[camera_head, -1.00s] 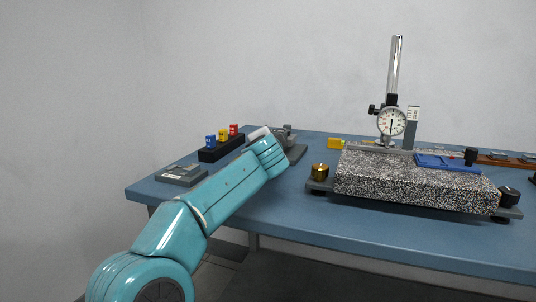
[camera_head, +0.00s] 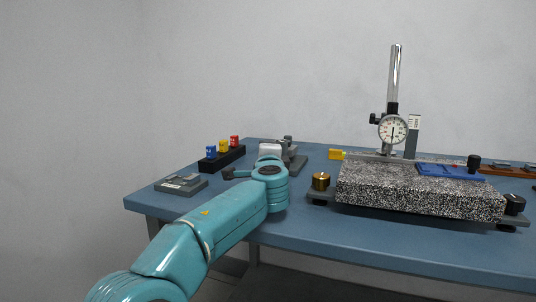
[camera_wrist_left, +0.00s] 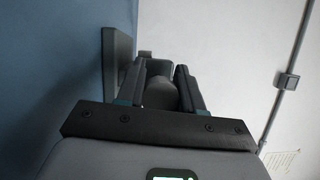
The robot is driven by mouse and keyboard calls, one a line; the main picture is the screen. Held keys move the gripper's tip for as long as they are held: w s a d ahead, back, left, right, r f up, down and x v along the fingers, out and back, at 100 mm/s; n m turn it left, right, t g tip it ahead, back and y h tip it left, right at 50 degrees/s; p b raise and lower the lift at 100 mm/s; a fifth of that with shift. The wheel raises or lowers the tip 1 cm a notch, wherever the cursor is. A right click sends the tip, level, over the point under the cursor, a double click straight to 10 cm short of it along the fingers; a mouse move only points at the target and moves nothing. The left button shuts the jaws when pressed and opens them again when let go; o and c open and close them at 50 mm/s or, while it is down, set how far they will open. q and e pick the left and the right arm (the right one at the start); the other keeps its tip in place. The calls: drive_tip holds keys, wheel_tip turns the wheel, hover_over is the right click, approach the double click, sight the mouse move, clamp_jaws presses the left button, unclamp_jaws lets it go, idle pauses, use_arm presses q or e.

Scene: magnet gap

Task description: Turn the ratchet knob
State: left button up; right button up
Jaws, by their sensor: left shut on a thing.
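A small grey device (camera_head: 297,160) on a flat dark base stands behind my left wrist in the head view; my arm hides part of it. My left gripper (camera_wrist_left: 157,70) points at it, with the pale body of the hand (camera_head: 270,149) close beside it in the head view. In the left wrist view, a rounded grey knob (camera_wrist_left: 159,94) sits between the two dark fingers, and they are shut on it. I take it as the ratchet knob; its far end and the finger contact are partly hidden. My right gripper is out of view.
A speckled granite plate (camera_head: 420,191) with a dial gauge (camera_head: 392,129) on a post stands to the right, with a brass knob (camera_head: 321,181) at its corner. A black rack (camera_head: 221,158) with coloured pieces and a grey block (camera_head: 181,185) lie left. The blue table (camera_head: 300,215) is clear in front.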

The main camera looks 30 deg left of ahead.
use_arm(q)
drive_tip(key=shift+a, duration=0.1)
idle(0.3)
drive_tip(key=o, duration=1)
drive_tip(key=shift+a, duration=0.1)
drive_tip(key=shift+d, duration=0.2)
drive_tip(key=shift+s, duration=0.15)
